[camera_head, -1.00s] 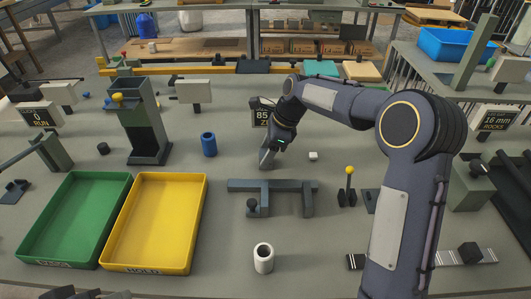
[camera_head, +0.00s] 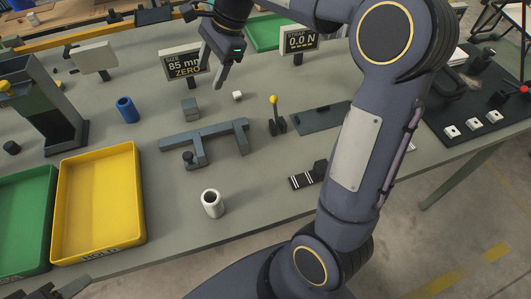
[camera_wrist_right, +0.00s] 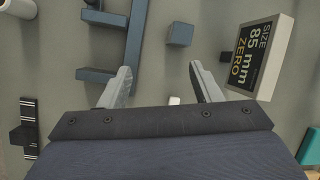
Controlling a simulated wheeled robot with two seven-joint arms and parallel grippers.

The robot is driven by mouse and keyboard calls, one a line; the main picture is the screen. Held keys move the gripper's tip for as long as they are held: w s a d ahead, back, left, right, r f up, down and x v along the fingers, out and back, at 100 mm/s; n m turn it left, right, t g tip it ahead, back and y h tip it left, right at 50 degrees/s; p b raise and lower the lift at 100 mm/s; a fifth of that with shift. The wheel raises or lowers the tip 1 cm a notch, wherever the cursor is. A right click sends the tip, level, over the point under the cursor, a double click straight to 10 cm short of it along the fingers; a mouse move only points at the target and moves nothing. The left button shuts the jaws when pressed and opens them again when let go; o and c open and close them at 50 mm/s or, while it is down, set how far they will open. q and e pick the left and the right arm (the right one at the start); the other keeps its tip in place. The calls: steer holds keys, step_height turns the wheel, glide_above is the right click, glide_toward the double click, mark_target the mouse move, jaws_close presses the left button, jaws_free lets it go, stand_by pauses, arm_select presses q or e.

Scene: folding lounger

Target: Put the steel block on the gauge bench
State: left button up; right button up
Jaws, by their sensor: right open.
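The steel block, a small grey cube (camera_head: 190,108), sits on the table just behind a blue-grey frame with a long bar and two arms (camera_head: 225,136), apart from it. This frame looks like the gauge bench. In the right wrist view the block (camera_wrist_right: 180,34) lies beyond the fingertips, and the frame (camera_wrist_right: 134,50) is left of it. My right gripper (camera_head: 222,74) is open and empty, raised behind the block and slightly right. Its two fingers (camera_wrist_right: 162,84) stand wide apart. Dark parts at the lower left edge seem to be my left gripper (camera_head: 68,291); its jaws are unclear.
A display reading 85 mm (camera_head: 186,66) stands close behind the block. A small white cube (camera_head: 238,96), a yellow-knobbed lever (camera_head: 274,112), a white cylinder (camera_head: 212,204) and a blue cylinder (camera_head: 127,109) stand around. Yellow (camera_head: 98,204) and green (camera_head: 22,217) trays are at left.

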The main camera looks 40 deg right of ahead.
steer(key=s+d+n+t, duration=0.1)
steer(key=s+n, duration=0.4)
steer(key=s, duration=0.5)
arm_select(q)
steer(key=shift+s, duration=0.1)
arm_select(e)
steer(key=s+a+f+n+t, duration=0.1)
steer(key=s+f+n, duration=0.2)
steer(key=s+n, duration=0.2)
steer(key=s+a+f+n+t, duration=0.1)
steer(key=s+f+n, duration=0.3)
steer(key=s, duration=0.7)
steer(key=shift+s+a+f+n+t+h, duration=0.3)
steer(key=shift+a+n, duration=0.05)
steer(key=shift+n, duration=0.75)
